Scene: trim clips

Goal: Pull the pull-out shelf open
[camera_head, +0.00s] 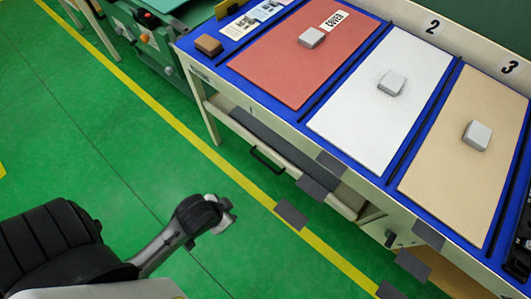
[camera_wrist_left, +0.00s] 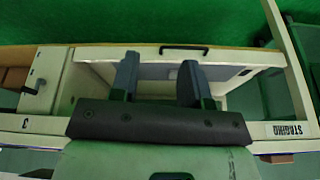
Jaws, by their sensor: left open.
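The pull-out shelf (camera_head: 318,187) is under the front of the workbench. A dark strip of its top shows past the bench edge; I cannot tell how far out it is. Its black bar handle (camera_head: 266,161) is on the front, and the handle also shows at the top of the left wrist view (camera_wrist_left: 184,49). My left gripper (camera_head: 226,214) is over the green floor in front of the bench, apart from the handle. In the left wrist view its two fingers (camera_wrist_left: 158,82) are spread with nothing between them. My right gripper is not in view.
The bench carries a red pad (camera_head: 290,72), a white pad (camera_head: 358,125) and a tan pad (camera_head: 440,180), each with a grey block. Several dark grey squares (camera_head: 290,214) appear in front of the bench. A green machine (camera_head: 150,40) stands at the back left. The floor before the shelf is mostly clear.

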